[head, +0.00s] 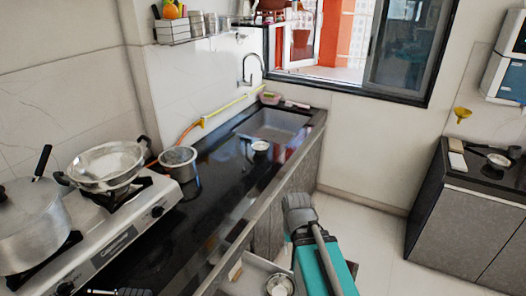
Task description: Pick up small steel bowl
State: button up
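A small round steel bowl (280,285) shows at the bottom edge, inside what looks like an open drawer (258,270) below the counter. The frame cuts it off. A second small round metal vessel (260,146) sits at the near edge of the sink. I cannot tell for sure which one the task means. My teal and grey arm rises from the bottom edge, just right of the drawer. I cannot make out my gripper's fingers.
A steel pot (178,163) stands on the black counter (215,190). A stove (130,225) at left holds a wok (107,165) and a lidded pot (35,222). The sink (275,124) is beyond. A cabinet (470,225) stands right; the floor (370,225) between is clear.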

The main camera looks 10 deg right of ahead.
aim_at(261, 147)
jog(key=u, duration=0.1)
jog(key=i, duration=0.95)
jog(key=z, duration=0.1)
